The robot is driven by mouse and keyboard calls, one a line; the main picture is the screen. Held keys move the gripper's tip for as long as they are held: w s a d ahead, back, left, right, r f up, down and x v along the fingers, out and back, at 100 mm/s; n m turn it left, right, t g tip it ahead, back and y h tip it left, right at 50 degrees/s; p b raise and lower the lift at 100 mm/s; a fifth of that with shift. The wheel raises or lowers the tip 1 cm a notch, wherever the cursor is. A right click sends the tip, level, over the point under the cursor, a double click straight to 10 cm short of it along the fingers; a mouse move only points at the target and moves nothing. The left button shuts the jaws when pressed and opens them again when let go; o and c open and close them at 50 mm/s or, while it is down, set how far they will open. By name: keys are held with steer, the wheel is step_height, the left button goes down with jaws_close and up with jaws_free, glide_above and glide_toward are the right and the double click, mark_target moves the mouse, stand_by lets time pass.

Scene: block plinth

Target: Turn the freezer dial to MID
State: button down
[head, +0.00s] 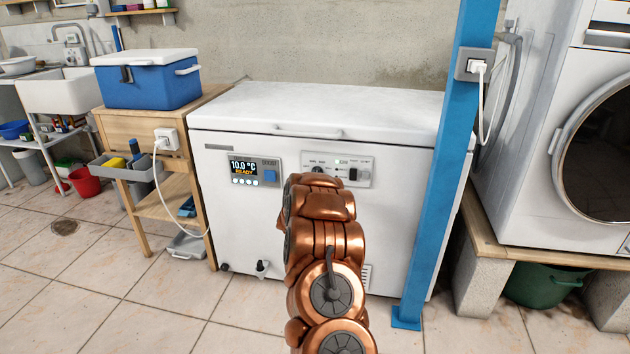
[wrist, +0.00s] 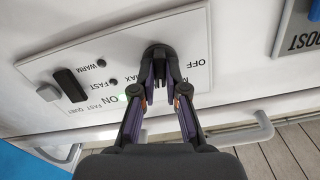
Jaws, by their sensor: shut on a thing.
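The white chest freezer (head: 235,200) stands ahead against the wall, lid closed. Its control panel (head: 367,166) is on the front, partly behind my arm in the head view. In the wrist view the panel (wrist: 204,30) appears turned round, with OFF and MAX legible near the dark dial (wrist: 157,52). My gripper (wrist: 160,68) is shut on the dial, one finger on each side of it. The fingers cover part of the markings, and I cannot read the dial's pointer. In the head view my arm hides the fingers.
A display panel (head: 243,168) reads 10.0 °C READY, with a blue BOOST button (head: 270,175) beside it. A black rocker switch (wrist: 70,84) sits on the dial's panel. A blue post (head: 437,190) rises close to the right.

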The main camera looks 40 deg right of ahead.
steer(key=shift+m, duration=0.8)
steer(key=shift+b, duration=0.3)
steer(key=c, duration=1.2)
jaws_free()
steer(key=shift+a, duration=0.1)
steer(key=v, duration=1.1)
steer(key=shift+s+a, duration=0.3)
steer(key=shift+r, duration=0.15)
